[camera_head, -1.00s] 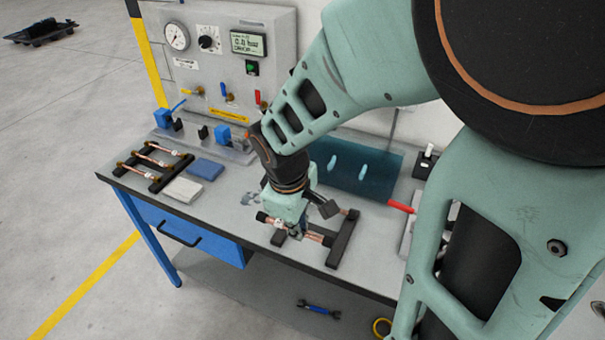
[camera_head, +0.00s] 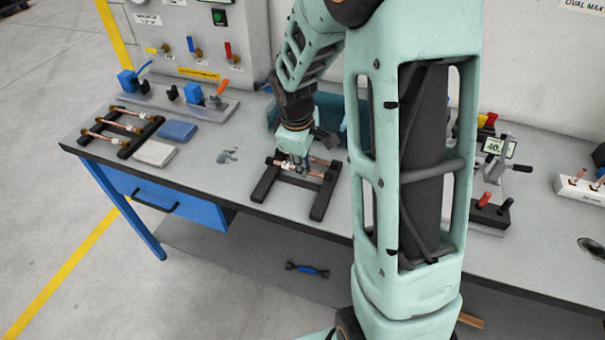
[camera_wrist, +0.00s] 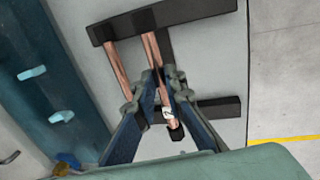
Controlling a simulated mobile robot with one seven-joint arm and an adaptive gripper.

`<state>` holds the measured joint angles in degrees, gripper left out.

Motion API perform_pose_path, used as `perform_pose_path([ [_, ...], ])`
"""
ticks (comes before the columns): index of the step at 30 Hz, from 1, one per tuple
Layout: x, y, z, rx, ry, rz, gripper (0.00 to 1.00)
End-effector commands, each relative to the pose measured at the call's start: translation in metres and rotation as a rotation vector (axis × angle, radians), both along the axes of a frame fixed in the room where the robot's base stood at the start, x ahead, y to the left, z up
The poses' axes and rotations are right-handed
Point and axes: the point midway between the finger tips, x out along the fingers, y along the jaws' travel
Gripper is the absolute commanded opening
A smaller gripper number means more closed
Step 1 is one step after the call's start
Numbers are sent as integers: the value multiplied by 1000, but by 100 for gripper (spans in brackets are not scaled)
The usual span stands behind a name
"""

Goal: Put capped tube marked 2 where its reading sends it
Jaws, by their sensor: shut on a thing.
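A copper tube with a white label that seems to read 2 (camera_wrist: 168,113) lies across a black two-bar rack (camera_wrist: 190,12); its near end has a dark cap. My gripper (camera_wrist: 164,95) is shut on this tube, with one finger on each side near the label. A second copper tube (camera_wrist: 121,65) lies beside it on the rack. In the head view my gripper (camera_head: 294,168) is low over the rack (camera_head: 322,198), and its fingers partly hide the tubes. I cannot tell whether the held tube is clear of the rack.
Another rack with several copper tubes (camera_head: 119,125) stands at the left, beside blue (camera_head: 178,131) and pale (camera_head: 154,153) blocks. A blue clamp fixture (camera_head: 193,93) stands behind. At the right are a device with a display (camera_head: 494,147) and a white block (camera_head: 580,188). The bench front is clear.

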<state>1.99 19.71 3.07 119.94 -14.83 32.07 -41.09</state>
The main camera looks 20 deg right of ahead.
Motion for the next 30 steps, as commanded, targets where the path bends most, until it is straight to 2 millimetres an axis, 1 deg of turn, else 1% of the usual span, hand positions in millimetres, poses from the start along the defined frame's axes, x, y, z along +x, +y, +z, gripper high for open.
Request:
perform_pose_path([
  [1, 0, 0, -13, 0, 1, 1, 0],
  [4, 0, 0, -22, 0, 0, 1, 0],
  [12, 0, 1, -20, 0, 0, 1, 0],
  [17, 0, 1, -25, 0, 0, 1, 0],
  [18, 0, 1, -24, 0, 0, 1, 14],
  [22, -1, 1, -24, 0, 0, 1, 28],
  [30, 0, 1, -23, 0, 0, 1, 28],
])
